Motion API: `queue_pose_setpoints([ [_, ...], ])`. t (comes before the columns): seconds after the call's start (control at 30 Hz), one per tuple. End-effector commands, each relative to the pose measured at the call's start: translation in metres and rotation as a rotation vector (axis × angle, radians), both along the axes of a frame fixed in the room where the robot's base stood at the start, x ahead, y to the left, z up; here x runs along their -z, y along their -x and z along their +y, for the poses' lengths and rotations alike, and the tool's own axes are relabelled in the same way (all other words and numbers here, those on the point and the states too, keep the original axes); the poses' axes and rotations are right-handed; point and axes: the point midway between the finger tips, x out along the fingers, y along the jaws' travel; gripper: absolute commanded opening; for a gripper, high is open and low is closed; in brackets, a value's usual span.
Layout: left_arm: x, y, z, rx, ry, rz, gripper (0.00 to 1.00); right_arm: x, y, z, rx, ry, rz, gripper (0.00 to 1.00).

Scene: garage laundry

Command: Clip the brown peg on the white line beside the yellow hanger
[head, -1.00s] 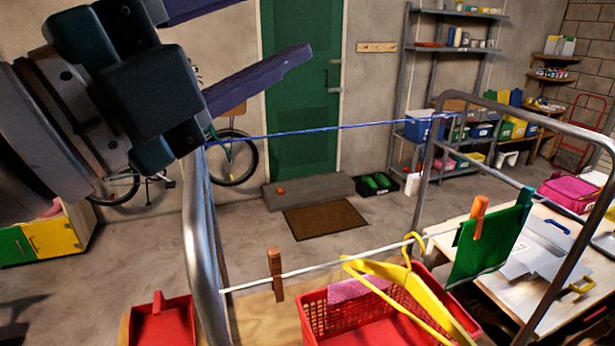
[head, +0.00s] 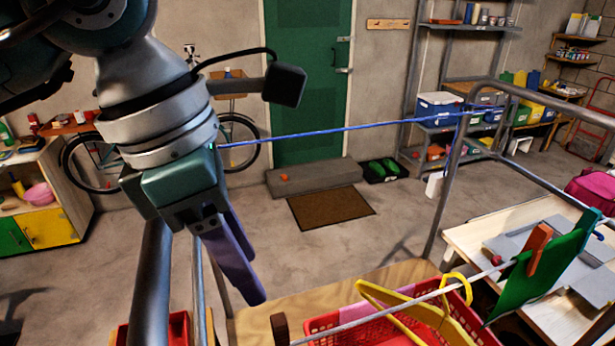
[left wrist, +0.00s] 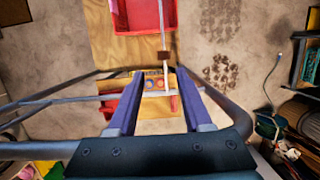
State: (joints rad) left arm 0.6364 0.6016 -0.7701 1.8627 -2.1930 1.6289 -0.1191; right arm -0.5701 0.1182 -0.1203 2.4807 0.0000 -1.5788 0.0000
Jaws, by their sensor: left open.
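The brown peg (head: 281,328) shows at the bottom of the head view, upright at the white line (head: 400,306), left of the yellow hanger (head: 432,318) and apart from it. Its lower part is cut off. In the left wrist view the brown peg (left wrist: 164,56) sits across the white line (left wrist: 165,30), just beyond the fingertips. My left gripper (head: 250,288) points down, above and left of the peg. Its purple fingers are apart and empty in the left wrist view (left wrist: 160,75). My right gripper is not in view.
An orange peg (head: 538,248) holds a green cloth (head: 545,280) on the line at right. A red basket (head: 322,325) stands below the hanger. Metal frame posts (head: 150,285) rise close to my left gripper. A blue line (head: 350,128) runs behind.

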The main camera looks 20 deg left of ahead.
Motion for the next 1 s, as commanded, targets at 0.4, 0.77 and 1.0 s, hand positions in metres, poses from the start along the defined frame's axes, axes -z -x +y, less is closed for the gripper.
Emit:
queue_pose_setpoints([
  [0.4,0.053,-0.004,-0.012,0.001,0.004,0.003,0.5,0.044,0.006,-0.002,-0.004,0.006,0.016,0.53],
  [0.77,0.094,-0.01,-0.021,0.002,0.005,0.001,0.5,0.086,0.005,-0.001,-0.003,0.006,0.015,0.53],
  [1.0,0.103,-0.012,-0.024,0.001,0.005,0.0,0.5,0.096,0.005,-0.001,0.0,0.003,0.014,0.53],
])
